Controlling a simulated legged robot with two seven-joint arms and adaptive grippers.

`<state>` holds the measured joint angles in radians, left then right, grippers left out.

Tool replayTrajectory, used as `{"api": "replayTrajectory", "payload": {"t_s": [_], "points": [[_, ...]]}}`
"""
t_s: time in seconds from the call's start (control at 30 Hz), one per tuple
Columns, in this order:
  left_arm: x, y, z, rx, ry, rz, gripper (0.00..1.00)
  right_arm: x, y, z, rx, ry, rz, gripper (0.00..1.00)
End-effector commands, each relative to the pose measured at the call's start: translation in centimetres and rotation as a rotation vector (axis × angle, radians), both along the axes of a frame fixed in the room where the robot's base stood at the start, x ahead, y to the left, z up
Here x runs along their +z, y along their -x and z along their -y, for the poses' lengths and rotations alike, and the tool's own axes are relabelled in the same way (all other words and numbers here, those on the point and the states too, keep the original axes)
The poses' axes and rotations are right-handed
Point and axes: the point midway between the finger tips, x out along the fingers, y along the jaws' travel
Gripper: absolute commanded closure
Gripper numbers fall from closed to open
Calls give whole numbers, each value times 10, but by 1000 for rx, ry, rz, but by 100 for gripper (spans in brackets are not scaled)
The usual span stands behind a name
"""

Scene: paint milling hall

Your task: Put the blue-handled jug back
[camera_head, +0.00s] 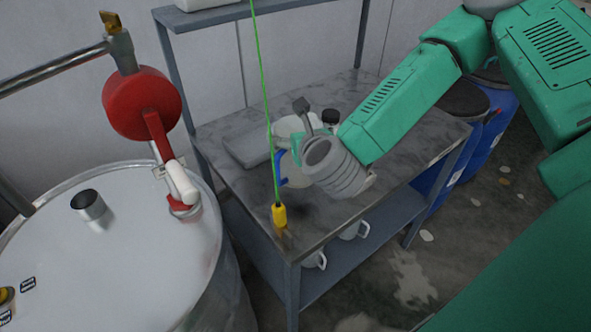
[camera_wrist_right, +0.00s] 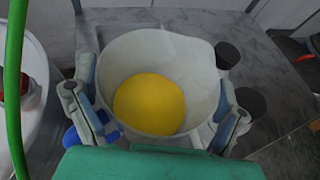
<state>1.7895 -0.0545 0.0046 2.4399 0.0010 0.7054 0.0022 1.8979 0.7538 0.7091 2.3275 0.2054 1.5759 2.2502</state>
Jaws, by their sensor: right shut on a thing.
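The jug (camera_head: 292,175) is white with a blue handle (camera_head: 280,168). It is at the bench, partly hidden behind my right gripper (camera_head: 304,128). In the right wrist view the jug (camera_wrist_right: 195,55) is seen from above, with yellow contents (camera_wrist_right: 148,104). My right gripper's fingers lie on opposite sides of the jug and are shut on it. The blue handle shows at the lower left there (camera_wrist_right: 72,137). I cannot tell whether the jug's base touches the bench. My left gripper is not in view.
The grey bench (camera_head: 420,150) has bare top at right and a flat grey item (camera_head: 248,147) behind the jug. White mugs (camera_head: 354,230) stand on its lower shelf. A drum (camera_head: 130,260) with a red valve (camera_head: 142,103) stands left. A yellow piece (camera_head: 279,215) hangs on a green line in front.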

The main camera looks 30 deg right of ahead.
Motion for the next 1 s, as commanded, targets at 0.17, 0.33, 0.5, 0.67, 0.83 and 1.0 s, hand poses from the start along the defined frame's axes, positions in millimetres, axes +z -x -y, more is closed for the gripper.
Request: {"api": "replayTrajectory", "payload": {"t_s": [0.17,0.33,0.5,0.67,0.83,1.0], "points": [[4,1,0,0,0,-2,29,-31,-1,2,1,-1,-1,59],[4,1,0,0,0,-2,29,-44,-3,2,0,-3,-1,59],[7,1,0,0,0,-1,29,-63,-2,2,0,0,-2,59],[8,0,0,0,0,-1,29,-78,-2,1,1,-1,0,59],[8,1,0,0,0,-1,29,-78,-2,2,0,-2,1,59],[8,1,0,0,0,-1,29,-79,-2,2,0,-2,-4,0]]}}
